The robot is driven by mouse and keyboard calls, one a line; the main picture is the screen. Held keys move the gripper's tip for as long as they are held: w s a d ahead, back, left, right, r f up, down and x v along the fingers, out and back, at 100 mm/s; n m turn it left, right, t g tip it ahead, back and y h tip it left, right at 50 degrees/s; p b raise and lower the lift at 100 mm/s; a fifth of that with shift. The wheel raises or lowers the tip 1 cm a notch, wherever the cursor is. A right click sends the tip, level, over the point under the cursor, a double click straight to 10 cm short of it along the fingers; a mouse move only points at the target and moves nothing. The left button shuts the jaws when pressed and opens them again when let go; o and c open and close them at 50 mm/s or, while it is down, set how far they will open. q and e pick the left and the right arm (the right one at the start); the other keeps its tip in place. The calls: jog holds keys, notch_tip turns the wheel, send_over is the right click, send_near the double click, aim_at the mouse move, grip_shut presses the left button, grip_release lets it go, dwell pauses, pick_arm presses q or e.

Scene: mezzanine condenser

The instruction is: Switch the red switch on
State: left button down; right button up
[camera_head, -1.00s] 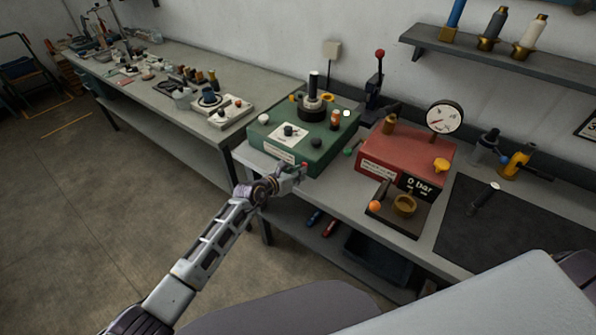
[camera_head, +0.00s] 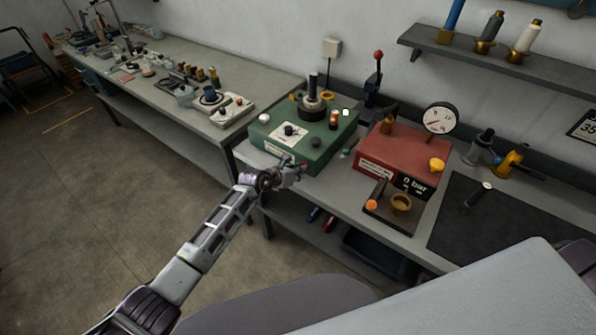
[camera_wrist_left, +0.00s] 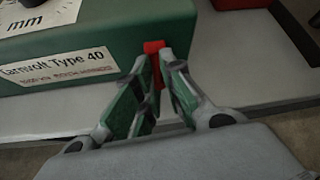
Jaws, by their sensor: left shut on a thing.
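The red switch (camera_wrist_left: 153,48) is on the front face of the green box (camera_wrist_left: 120,28), near its lower right, to the right of the "Tarnvolt Type 40" label. My left gripper (camera_wrist_left: 157,62) is shut on the red switch, with one finger on each side of it. In the head view, the left gripper (camera_head: 296,168) is at the front edge of the green box (camera_head: 318,146), and the switch is mostly hidden there. My right gripper is not in view.
A red box (camera_head: 405,152) with a round gauge (camera_head: 441,119) stands right of the green box. A black mat (camera_head: 500,222) lies farther right. A second bench (camera_head: 165,60) with several small items stands at the left. A shelf (camera_head: 490,62) hangs on the wall.

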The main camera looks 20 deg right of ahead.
pick_arm(q)
jog(key=shift+w+d+r, duration=0.1)
jog(key=shift+r, duration=0.2)
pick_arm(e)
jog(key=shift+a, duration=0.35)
pick_arm(q)
jog(key=shift+y, duration=0.3)
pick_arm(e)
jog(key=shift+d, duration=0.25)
pick_arm(q)
jog(key=c, duration=1.5)
grip_release()
jog(key=shift+f, duration=0.1)
jog(key=shift+a, duration=0.2)
jog(key=shift+v, duration=5.9)
jog(key=shift+d, duration=0.1)
